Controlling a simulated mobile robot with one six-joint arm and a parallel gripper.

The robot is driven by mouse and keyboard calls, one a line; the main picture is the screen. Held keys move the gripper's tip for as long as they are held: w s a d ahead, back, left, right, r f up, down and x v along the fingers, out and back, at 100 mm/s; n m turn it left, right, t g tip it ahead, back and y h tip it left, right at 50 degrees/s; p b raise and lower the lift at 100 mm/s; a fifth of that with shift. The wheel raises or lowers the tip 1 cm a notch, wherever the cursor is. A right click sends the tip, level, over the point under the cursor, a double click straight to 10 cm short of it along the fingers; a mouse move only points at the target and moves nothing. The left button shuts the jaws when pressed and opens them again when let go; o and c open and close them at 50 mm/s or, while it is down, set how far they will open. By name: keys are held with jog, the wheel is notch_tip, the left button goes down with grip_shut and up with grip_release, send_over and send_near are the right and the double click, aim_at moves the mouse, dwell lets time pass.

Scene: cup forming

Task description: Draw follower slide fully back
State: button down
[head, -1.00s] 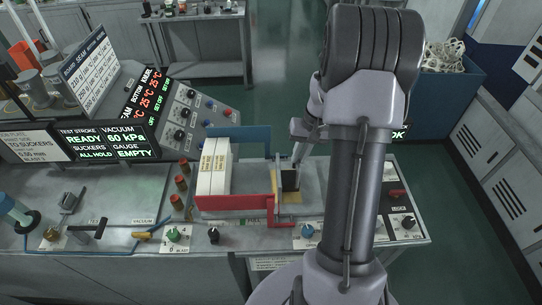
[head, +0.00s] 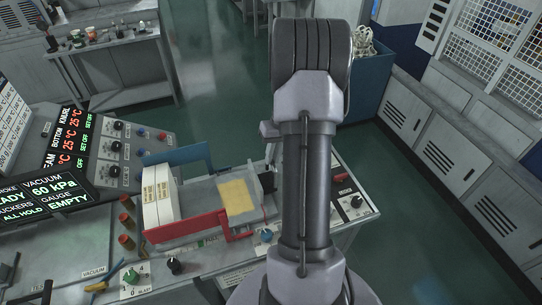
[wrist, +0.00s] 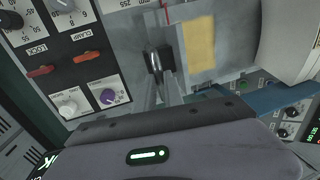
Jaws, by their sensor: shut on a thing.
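The follower slide's dark block (head: 267,182) is at the right end of the feed tray, right of a bare yellow patch (head: 236,196). In the wrist view the dark block (wrist: 166,58) sits at the end of my gripper (wrist: 155,63), which is shut on it. The yellow patch (wrist: 199,43) lies beside it, with a clear gap. In the head view my arm hides most of the gripper. A stack of white blanks (head: 158,197) stands upright at the tray's left end, well apart from the slide.
The tray has a red front wall (head: 187,226) and a blue back wall (head: 178,156). In the wrist view a switch panel (wrist: 88,58) is close on the left, with the blue wall (wrist: 268,98) on the right. Floor is open beyond the bench's right end.

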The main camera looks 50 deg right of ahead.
jog(key=c, duration=1.6)
grip_release()
jog(key=shift+d, duration=0.2)
jog(key=shift+o, duration=0.7)
jog(key=shift+s+d, duration=0.15)
jog(key=shift+s, duration=0.05)
jog(key=shift+w, duration=0.1)
notch_tip(320, 180, up, 17)
jog(key=s+d+p, duration=0.2)
jog(key=shift+d, duration=0.25)
jog(key=shift+w, duration=0.1)
